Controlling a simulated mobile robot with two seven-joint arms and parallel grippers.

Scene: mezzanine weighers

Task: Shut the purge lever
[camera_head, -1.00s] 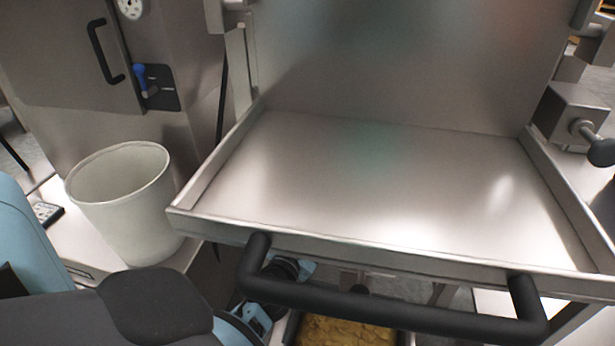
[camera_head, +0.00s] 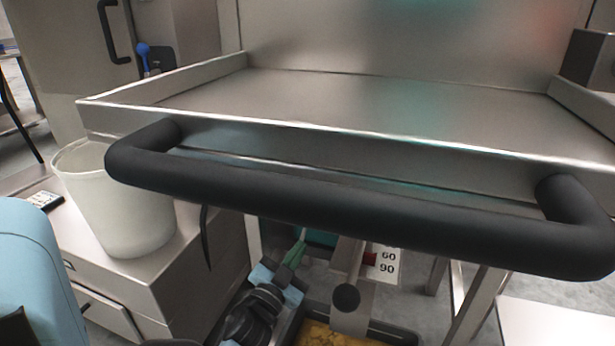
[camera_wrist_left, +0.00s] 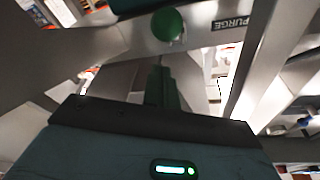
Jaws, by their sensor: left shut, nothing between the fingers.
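In the head view my left gripper (camera_head: 296,250) is low, under the tray's front handle. The green knob is not clearly visible there; the handle and tray hide much of that area. My right gripper is not in view.
The steel tray (camera_head: 400,100) with its thick black handle (camera_head: 350,205) overhangs my left gripper. A black-knobbed lever (camera_head: 346,297) and a scale marked 60 and 90 (camera_head: 387,262) are right of it. A white bucket (camera_head: 125,215) stands left on a steel cabinet.

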